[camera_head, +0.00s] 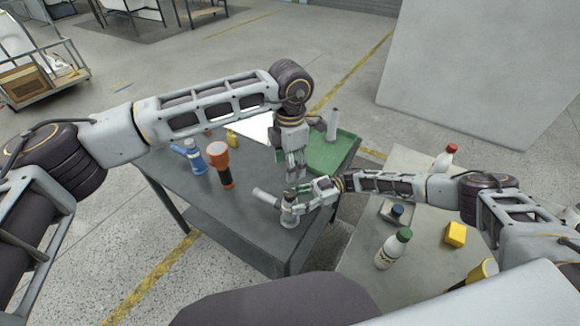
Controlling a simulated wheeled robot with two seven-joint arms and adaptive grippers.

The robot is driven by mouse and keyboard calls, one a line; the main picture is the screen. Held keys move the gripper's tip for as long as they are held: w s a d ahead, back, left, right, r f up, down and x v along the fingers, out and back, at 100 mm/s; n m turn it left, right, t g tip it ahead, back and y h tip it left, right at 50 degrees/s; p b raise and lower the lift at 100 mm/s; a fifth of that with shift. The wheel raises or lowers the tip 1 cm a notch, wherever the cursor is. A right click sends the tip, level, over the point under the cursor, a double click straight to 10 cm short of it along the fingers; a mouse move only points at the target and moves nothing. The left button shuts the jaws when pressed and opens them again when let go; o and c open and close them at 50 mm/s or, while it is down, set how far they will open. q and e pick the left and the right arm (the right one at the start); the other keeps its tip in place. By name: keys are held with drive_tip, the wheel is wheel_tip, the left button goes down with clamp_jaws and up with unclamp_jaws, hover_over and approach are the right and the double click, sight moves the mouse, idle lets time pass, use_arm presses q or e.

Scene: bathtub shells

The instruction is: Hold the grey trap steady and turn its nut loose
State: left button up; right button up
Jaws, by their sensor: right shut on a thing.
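The grey trap (288,218) stands on the dark grey table near its front right corner, with a pale pipe (266,197) sticking out to its left. My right gripper (296,206) comes in from the right, low over the table, and is shut on the trap. Its fingers hide part of the trap's upper body, and I cannot make out the nut clearly. My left gripper (295,174) points down just above and behind the trap. Its fingers are small and overlap the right gripper in the picture, so I cannot tell their opening.
A side table (430,268) at right holds a green-capped bottle (393,249) and a yellow block (455,234).

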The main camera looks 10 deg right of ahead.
drive_tip(key=shift+f, duration=0.1)
drive_tip(key=o, duration=1.2)
drive_tip(key=shift+w+d, duration=0.4)
drive_tip(key=shift+d, duration=1.55)
drive_tip(key=shift+w+d, duration=0.35)
drive_tip(key=shift+d, duration=1.65)
drive_tip(key=shift+w+d, duration=0.4)
drive_tip(key=shift+d, duration=1.55)
